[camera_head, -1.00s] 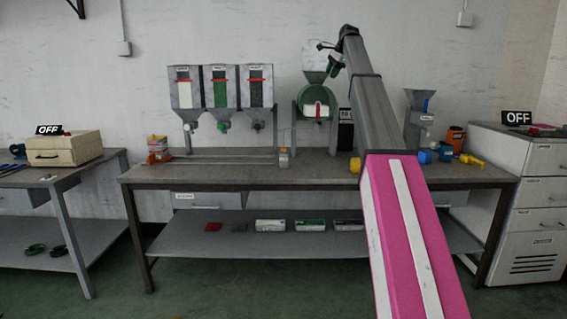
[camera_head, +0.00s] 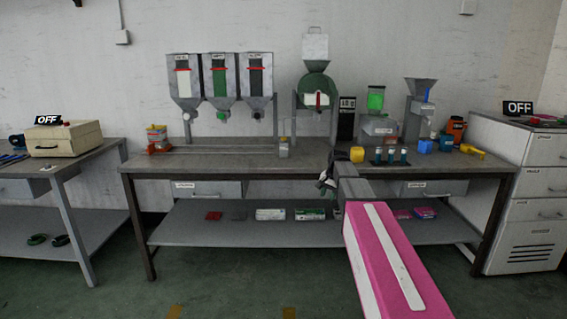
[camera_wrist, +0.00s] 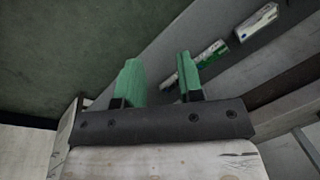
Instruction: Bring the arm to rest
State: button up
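My gripper (camera_head: 326,184) hangs in front of the main workbench (camera_head: 250,170), at about the height of the bench's front edge in the head view. My arm reaches down and forward, with its pink link at the lower right. In the wrist view my gripper (camera_wrist: 157,65) has two green fingers standing apart. Nothing shows between them; the floor and lower shelf lie beyond. My gripper looks small and dark in the head view.
The bench's lower shelf (camera_head: 200,228) holds several small boxes, including a white one (camera_head: 270,214). Three hoppers (camera_head: 220,80), a green machine (camera_head: 316,88) and a scale (camera_head: 380,126) stand along the bench. A side table (camera_head: 70,160) and a drawer cabinet (camera_head: 530,190) flank it. The floor ahead is clear.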

jog(key=s+f+n, duration=0.2)
jog(key=s+f, duration=0.4)
jog(key=s, duration=0.3)
jog(key=s+f+n+g+h, duration=0.1)
jog(key=s+f+n, duration=0.1)
jog(key=s+f, duration=0.5)
jog(key=s+f+n, duration=0.2)
jog(key=s+f, duration=0.4)
jog(key=s, duration=0.7)
jog(key=shift+a+f+n+g+h, duration=0.2)
jog(key=shift+a+n+g+h, duration=0.05)
jog(key=shift+n+g+h, duration=0.05)
